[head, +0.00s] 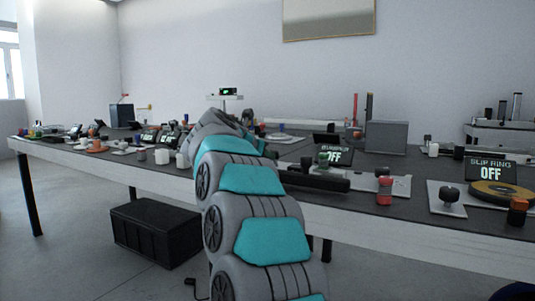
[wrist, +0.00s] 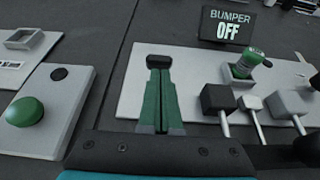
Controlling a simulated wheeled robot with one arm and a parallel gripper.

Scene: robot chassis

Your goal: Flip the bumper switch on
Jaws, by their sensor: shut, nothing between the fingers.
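In the wrist view a dark display (wrist: 229,27) reads "BUMPER OFF". Below it is a light grey plate (wrist: 190,66) carrying an upright green cylinder (wrist: 247,62) with a dark knob on its right side. Dark and grey blocks with silver rods stand at the plate's front right. My gripper (wrist: 159,78) has its green fingers together and empty, over the plate's left part, left of the green cylinder. A small black piece (wrist: 158,62) shows at the fingertips; I cannot tell whether it is a switch or whether they touch it.
Left of my fingers is another grey plate with a green dome button (wrist: 25,111). In the head view the long table (head: 400,218) holds many devices, including a "SLIP RING OFF" display (head: 490,170) on the right. A black crate (head: 157,231) stands on the floor.

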